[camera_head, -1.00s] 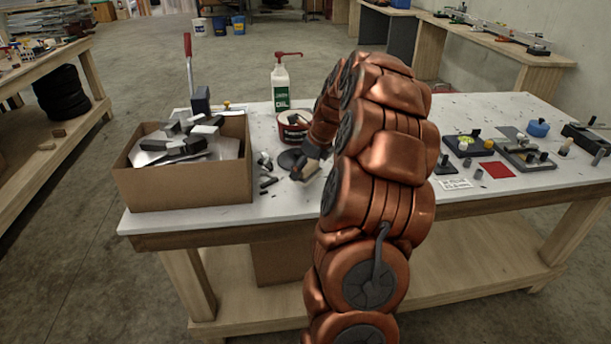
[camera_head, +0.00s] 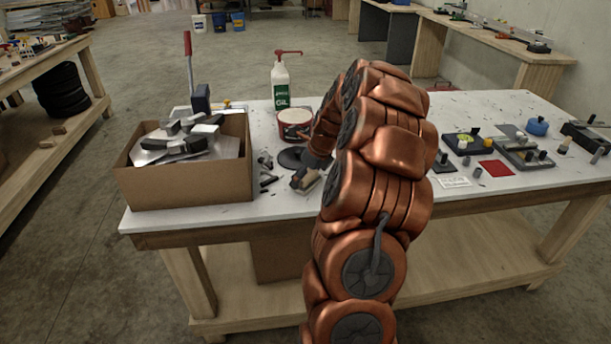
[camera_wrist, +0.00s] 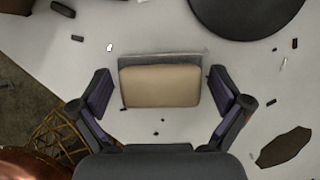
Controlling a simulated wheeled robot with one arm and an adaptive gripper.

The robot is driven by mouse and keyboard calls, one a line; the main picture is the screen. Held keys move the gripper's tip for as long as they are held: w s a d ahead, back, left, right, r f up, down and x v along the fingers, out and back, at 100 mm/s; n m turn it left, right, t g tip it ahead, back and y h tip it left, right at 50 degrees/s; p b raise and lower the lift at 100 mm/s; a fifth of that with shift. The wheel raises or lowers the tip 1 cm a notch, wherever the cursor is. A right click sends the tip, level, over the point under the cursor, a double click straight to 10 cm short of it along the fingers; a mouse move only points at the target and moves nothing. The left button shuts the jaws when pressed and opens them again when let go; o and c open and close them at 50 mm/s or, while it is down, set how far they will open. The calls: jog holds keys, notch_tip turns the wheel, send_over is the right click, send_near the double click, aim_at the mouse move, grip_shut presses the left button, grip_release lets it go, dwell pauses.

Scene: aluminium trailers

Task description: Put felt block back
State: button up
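The felt block (camera_wrist: 160,87) has a tan upper face and a grey strip along its far edge. It lies on the white tabletop (camera_wrist: 150,32), in the middle of the wrist view. My gripper (camera_wrist: 159,76) is open, with one dark finger beyond each end of the block. A gap shows between each finger and the block, so I do not see contact. In the head view my gripper is low over the table, right of the cardboard box, and my arm hides part of this area.
The cardboard box (camera_head: 187,186) with grey pieces stands on the left. A red-and-white tub (camera_head: 294,124) and an oil bottle (camera_head: 281,88) stand behind my gripper. A dark round disc (camera_wrist: 248,12) lies near the block. Small fixtures and a red square (camera_head: 500,169) are on the right.

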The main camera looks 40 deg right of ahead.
jog(key=b+v, duration=0.1)
jog(key=v, duration=1.1)
jog(key=shift+r+b, duration=0.2)
jog(key=shift+b, duration=0.1)
jog(key=s+a+n+g+y, duration=0.1)
jog(key=s+a+n+g, duration=0.15)
jog(key=a+n, duration=0.9)
jog(key=s+a+n+g, duration=0.1)
jog(key=s+a+n, duration=0.35)
jog(key=a, duration=1.15)
jog(key=s+a+f+n+g, duration=0.1)
jog(key=s+a+f+n, duration=0.2)
jog(key=s+n, duration=0.6)
jog(key=s+a+f+n+g+h, duration=0.1)
jog(key=s+a+f+n+g, duration=0.1)
jog(key=s+a+n, duration=0.5)
jog(key=s+f+n, duration=0.1)
jog(key=s+n, duration=0.1)
jog(key=s, duration=0.1)
jog(key=shift+a+h, duration=0.25)
jog(key=shift+h, duration=0.05)
jog(key=shift+r, duration=0.15)
